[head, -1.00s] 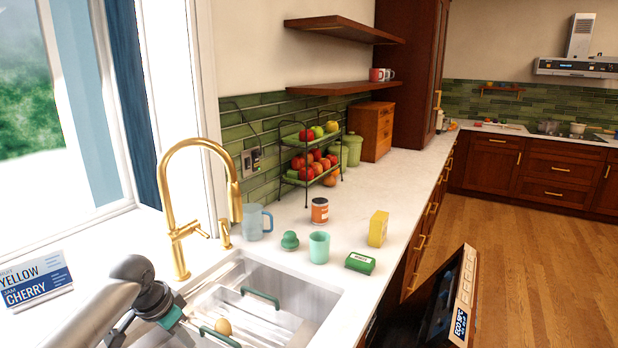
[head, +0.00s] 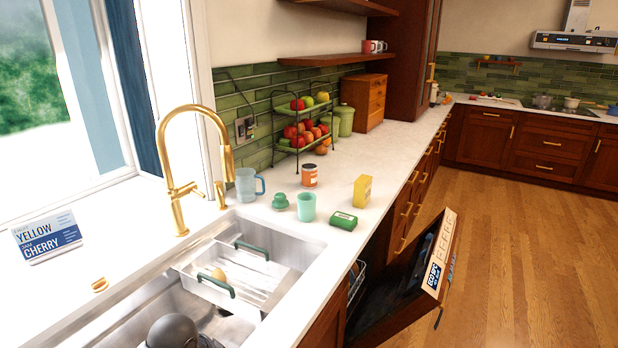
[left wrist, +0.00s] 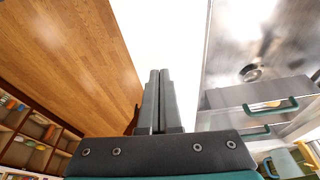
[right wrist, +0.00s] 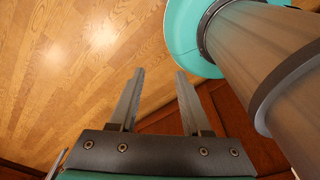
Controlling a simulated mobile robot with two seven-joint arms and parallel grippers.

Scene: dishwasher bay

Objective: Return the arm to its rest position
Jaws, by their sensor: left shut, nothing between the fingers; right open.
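My left gripper (left wrist: 158,100) is shut and empty in the left wrist view, with its two fingers side by side. They point over the white counter edge, with the sink on the right of that view and wood floor on the left. In the head view a dark rounded part of my arm (head: 172,332) shows at the bottom edge, over the sink's near end. My right gripper (right wrist: 159,72) is open and empty in the right wrist view, above the wood floor. A teal and grey arm link of mine fills the upper right there.
The sink (head: 312,247) holds a tray with green handles (head: 268,250). A gold faucet (head: 228,160) stands behind it. The dishwasher door (head: 440,255) is open at right.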

